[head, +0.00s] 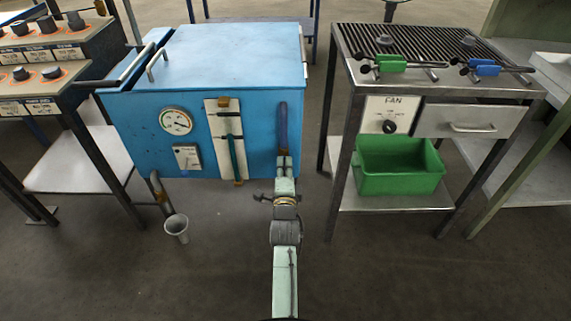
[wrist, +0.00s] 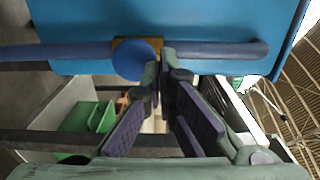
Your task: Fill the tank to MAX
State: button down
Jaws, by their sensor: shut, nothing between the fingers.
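The blue tank (head: 140,125) stands left of centre in the head view. Its front has a round dial (head: 176,121) and a pale plate with an upright sight tube (head: 232,155). The tube looks green in its lower part; its marks are too small to read. A dark blue handle (head: 283,125) stands upright at the front's right side. In the wrist view the handle (wrist: 225,52) runs across, with a round blue knob (wrist: 136,59) by a brass fitting. My gripper (head: 284,161) is shut and empty, its tips (wrist: 166,60) close to the handle. I cannot tell whether they touch it.
A small funnel (head: 176,225) sits under a pipe at the tank's lower left. A control desk (head: 45,75) stands further left. To the right, a metal grill table (head: 435,93) holds green and blue tongs, with a green bin (head: 400,181) below. The front floor is clear.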

dwell(0.3)
jog(key=shift+w, duration=0.95)
jog(key=shift+r, duration=0.15)
dwell(1.3)
